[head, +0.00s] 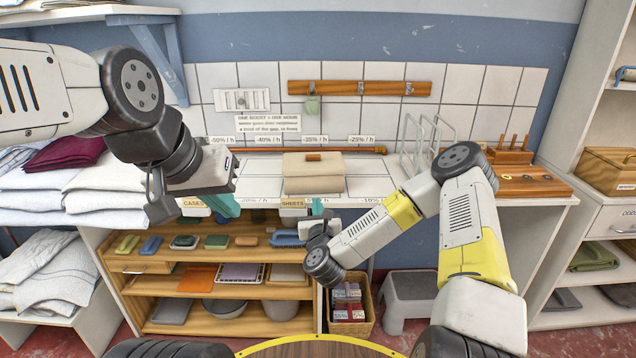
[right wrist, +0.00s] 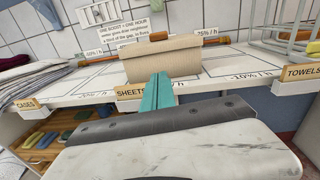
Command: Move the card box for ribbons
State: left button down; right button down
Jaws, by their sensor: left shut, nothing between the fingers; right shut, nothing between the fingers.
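My left gripper (head: 225,206) is shut and empty, left of the box near the CASES label.
A wooden rod (head: 365,150) lies behind the box. A wire rack (head: 425,145) and a pegged wooden stand (head: 515,170) are on the right. Folded linen (head: 90,185) is stacked at left. Below are shelves with brushes, a ribbon basket (head: 362,320) and a grey stool (head: 410,290).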

jog(key=m, duration=0.1)
send_near(317, 179)
jog(key=shift+h, duration=0.3)
jog(key=w, duration=0.7)
jog(key=shift+a, duration=0.3)
